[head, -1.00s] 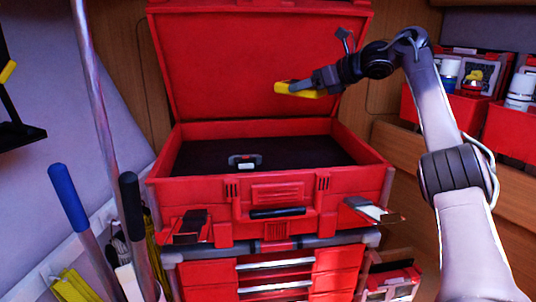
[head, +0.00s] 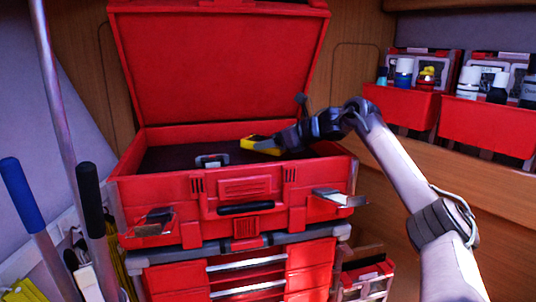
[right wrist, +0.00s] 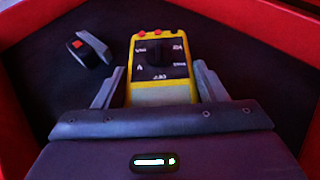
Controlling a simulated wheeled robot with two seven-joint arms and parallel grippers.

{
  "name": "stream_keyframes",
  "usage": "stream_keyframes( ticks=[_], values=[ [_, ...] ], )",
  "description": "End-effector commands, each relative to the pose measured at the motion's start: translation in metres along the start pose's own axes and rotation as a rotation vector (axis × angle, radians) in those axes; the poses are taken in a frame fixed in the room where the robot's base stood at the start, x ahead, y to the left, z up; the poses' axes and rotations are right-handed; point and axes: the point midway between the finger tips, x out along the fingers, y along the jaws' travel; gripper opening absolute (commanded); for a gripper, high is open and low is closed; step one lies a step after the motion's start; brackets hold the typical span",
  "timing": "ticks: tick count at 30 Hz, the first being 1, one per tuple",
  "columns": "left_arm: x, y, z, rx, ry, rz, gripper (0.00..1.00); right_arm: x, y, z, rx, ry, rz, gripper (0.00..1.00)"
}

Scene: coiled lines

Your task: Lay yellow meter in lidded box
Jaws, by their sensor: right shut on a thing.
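The yellow meter (head: 260,145) is in my right gripper (head: 279,143), inside the opening of the red lidded box (head: 245,187). The box's lid (head: 220,65) stands open at the back. In the right wrist view the meter (right wrist: 160,95) shows its dark face, dial and red sockets between the two fingers (right wrist: 160,88). The gripper is shut on its lower end. The dark box floor lies beneath it; I cannot tell whether the meter touches it. My left gripper is not in view.
A small grey and black item with a red mark (head: 212,161) lies in the box, left of the meter; it also shows in the right wrist view (right wrist: 82,46). Open latches (head: 340,198) stick out at the front. Red bins with bottles (head: 400,103) stand at right; long-handled tools (head: 92,205) stand at left.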

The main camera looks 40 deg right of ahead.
Motion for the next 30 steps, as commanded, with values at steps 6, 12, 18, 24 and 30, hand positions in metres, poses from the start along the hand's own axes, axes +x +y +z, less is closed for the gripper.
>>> stream_keyframes(
  ticks=[6,12,18,24,30],
  values=[
    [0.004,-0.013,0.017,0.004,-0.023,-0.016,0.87,0.01,0.0,-0.024,0.001,0.003,-0.001,0.33],
    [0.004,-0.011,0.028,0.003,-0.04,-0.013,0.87,0.01,0.0,-0.025,0.001,0.0,0.0,0.33],
    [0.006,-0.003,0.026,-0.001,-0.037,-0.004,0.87,0.012,0.0,-0.028,0.0,0.001,0.0,0.33],
    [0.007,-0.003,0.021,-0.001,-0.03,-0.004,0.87,0.013,0.0,-0.031,0.001,0.002,0.0,0.76],
    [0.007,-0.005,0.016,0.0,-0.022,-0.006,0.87,0.013,0.0,-0.031,0.001,0.003,0.0,0.87]
  ],
)
